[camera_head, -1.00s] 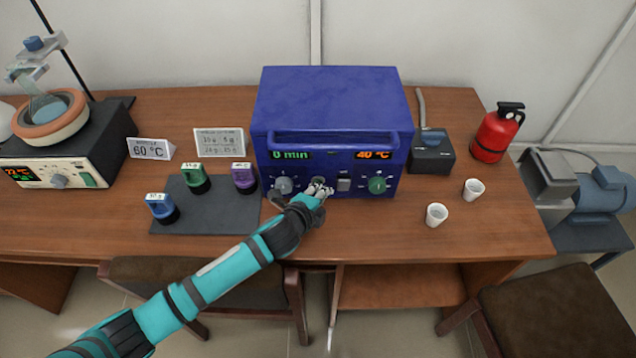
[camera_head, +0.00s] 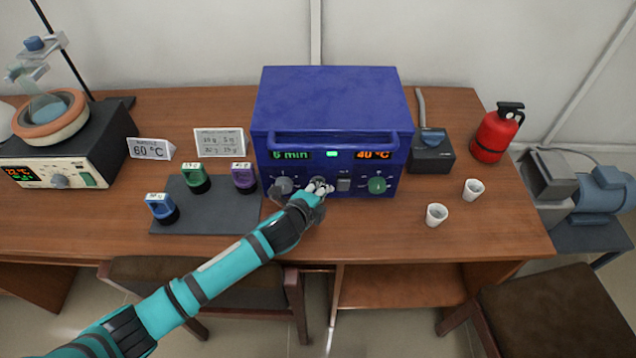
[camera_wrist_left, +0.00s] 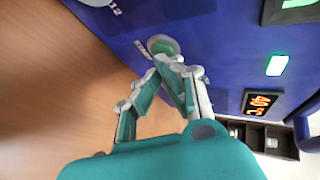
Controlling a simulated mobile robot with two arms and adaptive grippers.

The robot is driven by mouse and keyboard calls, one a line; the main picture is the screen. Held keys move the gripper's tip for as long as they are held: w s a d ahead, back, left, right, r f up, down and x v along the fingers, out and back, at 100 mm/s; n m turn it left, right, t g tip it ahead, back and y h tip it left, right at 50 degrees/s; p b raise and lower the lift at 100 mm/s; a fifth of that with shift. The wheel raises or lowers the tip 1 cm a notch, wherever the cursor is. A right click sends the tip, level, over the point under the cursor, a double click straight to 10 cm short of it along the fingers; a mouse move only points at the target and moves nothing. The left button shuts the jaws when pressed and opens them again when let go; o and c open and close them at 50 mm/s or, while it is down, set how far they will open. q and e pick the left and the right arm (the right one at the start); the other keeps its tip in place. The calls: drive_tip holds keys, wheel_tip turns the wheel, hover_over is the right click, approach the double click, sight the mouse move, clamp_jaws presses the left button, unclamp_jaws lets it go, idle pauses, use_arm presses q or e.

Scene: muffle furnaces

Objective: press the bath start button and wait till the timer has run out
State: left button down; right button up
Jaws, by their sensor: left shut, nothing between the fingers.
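The blue bath (camera_head: 332,100) stands at the middle of the table. Its timer display (camera_head: 290,155) reads what looks like 6 min in green, and its temperature display (camera_head: 372,155) reads 40 °C in orange. A green lamp (camera_head: 332,154) between them is lit; it also shows in the left wrist view (camera_wrist_left: 276,65). My left gripper (camera_head: 319,188) is shut and empty, its fingertips at the front panel between two knobs. In the left wrist view, the fingertips (camera_wrist_left: 170,62) are at the round start button (camera_wrist_left: 162,44), seemingly touching it and partly covering it.
A grey knob (camera_head: 283,186) and a green knob (camera_head: 377,185) flank the button, with a switch (camera_head: 344,184) beside it. Two white cups (camera_head: 436,215) and a red extinguisher (camera_head: 495,133) stand at right.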

use_arm(q)
drive_tip(key=shift+s, duration=0.15)
drive_tip(key=shift+s+p, duration=0.45)
drive_tip(key=shift+s, duration=0.3)
drive_tip(key=shift+s+p, duration=0.3)
drive_tip(key=shift+s, duration=0.15)
drive_tip(key=shift+s+p, duration=0.65)
drive_tip(key=shift+s, duration=1.35)
